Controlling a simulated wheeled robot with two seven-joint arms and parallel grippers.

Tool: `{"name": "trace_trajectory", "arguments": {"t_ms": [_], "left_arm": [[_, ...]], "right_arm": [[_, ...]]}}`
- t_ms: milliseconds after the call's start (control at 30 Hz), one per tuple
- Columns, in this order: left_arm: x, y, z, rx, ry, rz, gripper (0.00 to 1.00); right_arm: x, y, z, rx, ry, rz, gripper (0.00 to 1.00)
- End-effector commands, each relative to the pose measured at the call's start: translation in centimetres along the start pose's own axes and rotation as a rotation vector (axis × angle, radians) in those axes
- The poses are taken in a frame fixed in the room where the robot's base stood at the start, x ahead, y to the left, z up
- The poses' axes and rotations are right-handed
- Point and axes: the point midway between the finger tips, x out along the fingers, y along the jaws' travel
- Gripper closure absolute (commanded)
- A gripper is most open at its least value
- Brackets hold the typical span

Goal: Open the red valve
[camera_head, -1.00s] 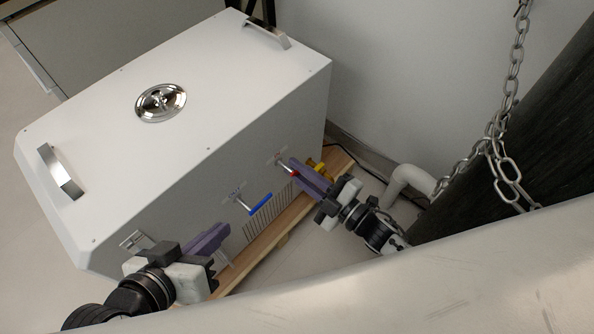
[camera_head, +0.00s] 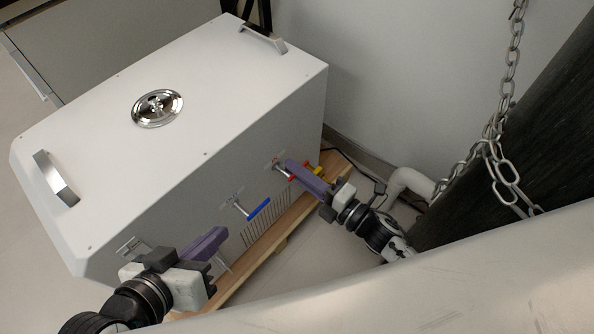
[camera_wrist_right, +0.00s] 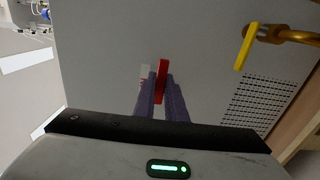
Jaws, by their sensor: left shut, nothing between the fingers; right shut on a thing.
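The red valve (camera_wrist_right: 162,72) is a red lever handle on the front panel of the white distiller (camera_head: 190,190). In the right wrist view it stands upright in the picture, between the purple fingers of my right gripper (camera_wrist_right: 161,88), which are shut on it. In the head view my right gripper (camera_head: 291,172) mostly covers the valve; only bits of red (camera_head: 291,178) show. My left gripper (camera_head: 220,236) is shut and empty, near the lower left of the same panel, apart from the valves.
A blue-handled valve (camera_head: 258,209) sits on the panel between my grippers. A yellow valve (camera_wrist_right: 245,46) is close beside the red one. Vent slots (camera_wrist_right: 265,100) lie below. A wooden base (camera_head: 290,218), pipe (camera_head: 410,184) and hanging chain (camera_head: 497,150) are nearby on the right.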

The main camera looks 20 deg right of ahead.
Motion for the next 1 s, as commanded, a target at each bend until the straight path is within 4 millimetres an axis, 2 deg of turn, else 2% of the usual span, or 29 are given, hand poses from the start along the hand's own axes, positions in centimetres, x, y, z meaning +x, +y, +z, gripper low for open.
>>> {"name": "trace_trajectory", "arguments": {"t_ms": [467,500,600,867,1000], "left_arm": [[0.0,0.06,-0.01,0.0,0.0,0.001,1.0],[0.0,0.06,0.0,0.0,0.0,0.001,1.0],[0.0,0.06,0.01,0.0,0.0,0.001,1.0],[0.0,0.07,0.02,0.0,-0.001,0.001,1.0],[-0.2,0.07,-0.17,0.003,-0.004,-0.003,1.0]], "right_arm": [[-0.11,-0.07,-0.03,-0.015,0.001,-0.002,1.0],[-0.11,-0.07,-0.03,-0.015,0.001,-0.002,0.86],[-0.09,-0.05,-0.02,-0.015,0.0,-0.002,0.7],[-0.07,-0.01,-0.01,-0.013,0.0,-0.001,0.7],[-1.01,0.06,-0.01,-0.013,0.0,-0.002,0.7]]}}
